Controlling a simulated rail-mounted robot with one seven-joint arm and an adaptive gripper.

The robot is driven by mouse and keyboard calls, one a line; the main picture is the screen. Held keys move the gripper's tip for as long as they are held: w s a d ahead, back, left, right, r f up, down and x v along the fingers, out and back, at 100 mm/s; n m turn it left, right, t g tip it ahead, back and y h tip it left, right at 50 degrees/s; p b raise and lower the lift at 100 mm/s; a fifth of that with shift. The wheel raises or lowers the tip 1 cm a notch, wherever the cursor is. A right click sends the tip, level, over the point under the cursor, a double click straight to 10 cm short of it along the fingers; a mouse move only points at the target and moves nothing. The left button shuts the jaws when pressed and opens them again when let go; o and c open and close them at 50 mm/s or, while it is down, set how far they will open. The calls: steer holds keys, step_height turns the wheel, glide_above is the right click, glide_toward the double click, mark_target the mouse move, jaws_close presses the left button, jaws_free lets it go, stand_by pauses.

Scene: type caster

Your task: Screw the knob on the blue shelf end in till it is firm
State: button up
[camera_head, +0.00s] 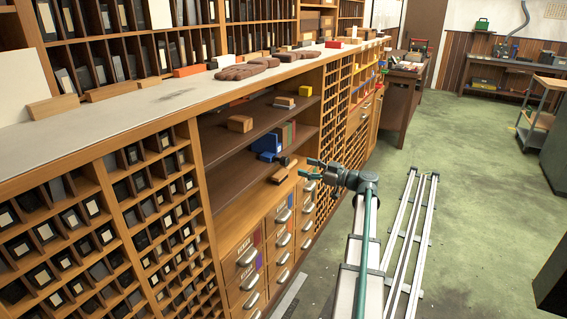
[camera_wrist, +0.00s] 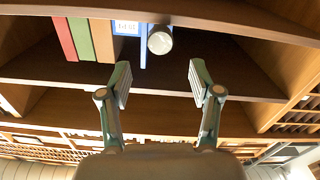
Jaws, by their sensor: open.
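The blue shelf end (camera_head: 267,142) stands on the lower open shelf, beside a short row of upright books (camera_head: 286,134). In the wrist view the blue shelf end (camera_wrist: 143,48) shows as a thin upright strip. A round grey knob (camera_wrist: 160,39) shows at it, near the top middle. How far the knob is screwed in cannot be told. My gripper (camera_head: 311,168) is in front of the shelf edge, to the right of the shelf end. In the wrist view my gripper (camera_wrist: 159,79) has its fingers wide apart and empty. The knob lies beyond the gap, apart from both fingers.
A wooden block (camera_head: 283,174) lies near the shelf's front edge. Drawers with metal handles (camera_head: 247,257) are below. The green floor (camera_head: 465,185) to the right is mostly clear.

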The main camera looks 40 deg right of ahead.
mark_target(288, 162)
steer(key=x, duration=0.9)
steer(key=shift+w+a, duration=0.15)
steer(key=shift+w, duration=0.2)
steer(key=c, duration=1.2)
steer(key=shift+f, duration=0.1)
